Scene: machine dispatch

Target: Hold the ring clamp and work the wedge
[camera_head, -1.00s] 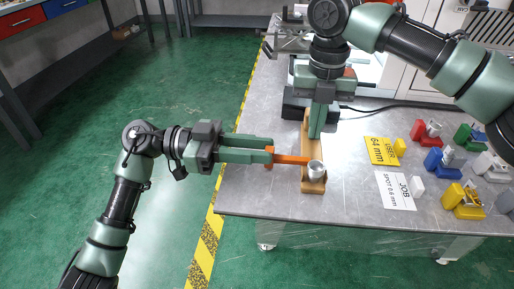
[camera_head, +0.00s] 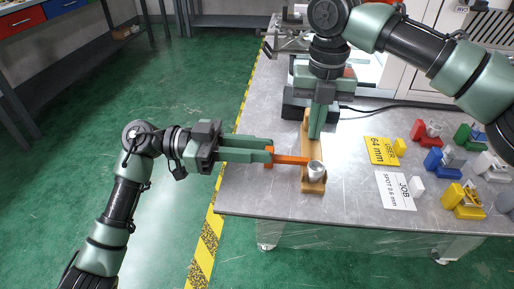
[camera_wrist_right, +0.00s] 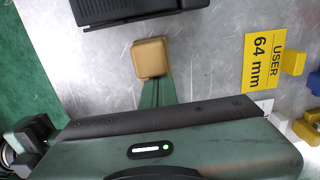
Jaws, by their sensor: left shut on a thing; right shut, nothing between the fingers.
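A silver ring-shaped cup (camera_head: 316,170), which looks like the ring clamp, stands at the near end of a wooden board (camera_head: 313,188). An orange bar (camera_head: 290,159) runs left from it to my left gripper (camera_head: 269,153), which is shut on its end. My right gripper (camera_head: 316,134) points down at the board behind the cup, shut and empty. In the right wrist view, a tan block-like end (camera_wrist_right: 152,58) of the wood shows beyond a green finger. I cannot tell which part is the wedge.
Several coloured blocks with metal parts stand farther right, including a blue one (camera_head: 436,163). A black box (camera_head: 294,106) is behind. The table's left edge is near the orange bar.

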